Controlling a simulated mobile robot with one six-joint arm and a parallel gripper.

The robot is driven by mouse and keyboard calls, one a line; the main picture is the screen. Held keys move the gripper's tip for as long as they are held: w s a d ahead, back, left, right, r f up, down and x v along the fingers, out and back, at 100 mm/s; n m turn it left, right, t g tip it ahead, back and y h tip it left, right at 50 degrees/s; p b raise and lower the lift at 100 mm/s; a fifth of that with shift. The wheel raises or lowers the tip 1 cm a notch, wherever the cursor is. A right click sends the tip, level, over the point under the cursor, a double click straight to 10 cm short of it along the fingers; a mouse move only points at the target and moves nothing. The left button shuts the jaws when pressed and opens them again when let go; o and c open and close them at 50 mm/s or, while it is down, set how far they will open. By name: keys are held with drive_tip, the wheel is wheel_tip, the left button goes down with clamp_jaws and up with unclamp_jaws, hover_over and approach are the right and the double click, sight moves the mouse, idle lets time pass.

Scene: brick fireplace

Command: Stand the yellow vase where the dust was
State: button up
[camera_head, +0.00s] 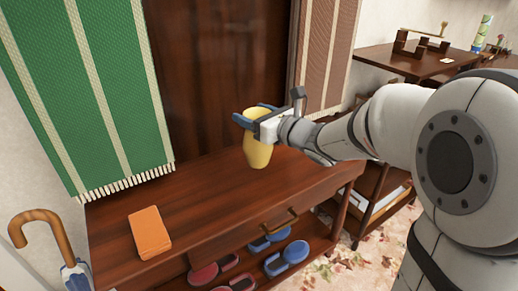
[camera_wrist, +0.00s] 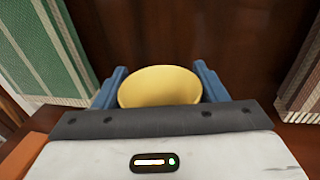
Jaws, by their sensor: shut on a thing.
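The yellow vase (camera_head: 257,152) is upright between the jaws of my gripper (camera_head: 255,116) in the head view. In the wrist view its round top (camera_wrist: 160,86) shows between the two blue fingers of my gripper (camera_wrist: 160,90), which are shut on it. The vase appears to be above the dark wooden table (camera_head: 200,205); I cannot tell whether its base touches the top. No dust shows on the visible part of the table top.
An orange box-like object (camera_head: 149,232) lies at the table's left. Red and blue slippers (camera_head: 287,258) sit on the shelf below. An umbrella (camera_head: 45,230) stands at the left. A green striped cloth (camera_head: 90,85) hangs behind. The table's middle is clear.

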sight(257, 154)
drive_tip(key=shift+w+d+f+b, duration=0.15)
drive_tip(key=shift+f+b, duration=0.35)
drive_tip(key=shift+f, duration=2.2)
drive_tip(key=shift+f+b, duration=0.25)
drive_tip(key=shift+b, duration=0.1)
drive_tip(key=o, duration=1.6)
drive_tip(key=shift+c, duration=0.2)
